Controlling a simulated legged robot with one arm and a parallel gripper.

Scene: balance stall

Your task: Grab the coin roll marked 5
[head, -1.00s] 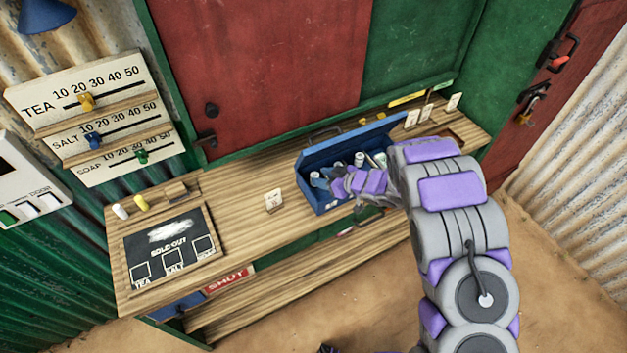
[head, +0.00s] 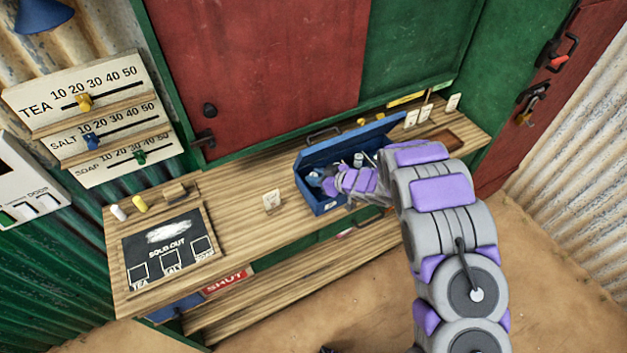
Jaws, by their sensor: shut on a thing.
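An open blue box (head: 326,206) stands on the wooden counter with its lid raised at the back. Several pale rolls (head: 358,160) show inside it, too small for me to read any mark. My gripper (head: 322,184) reaches into the left part of the box from the right. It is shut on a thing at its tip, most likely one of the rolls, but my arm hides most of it. I cannot tell which number it bears.
A small white card (head: 271,201) stands left of the box, and more cards (head: 411,119) stand at the right. A blackboard (head: 168,247) lies on the counter's left end. The counter (head: 240,230) between is mostly clear.

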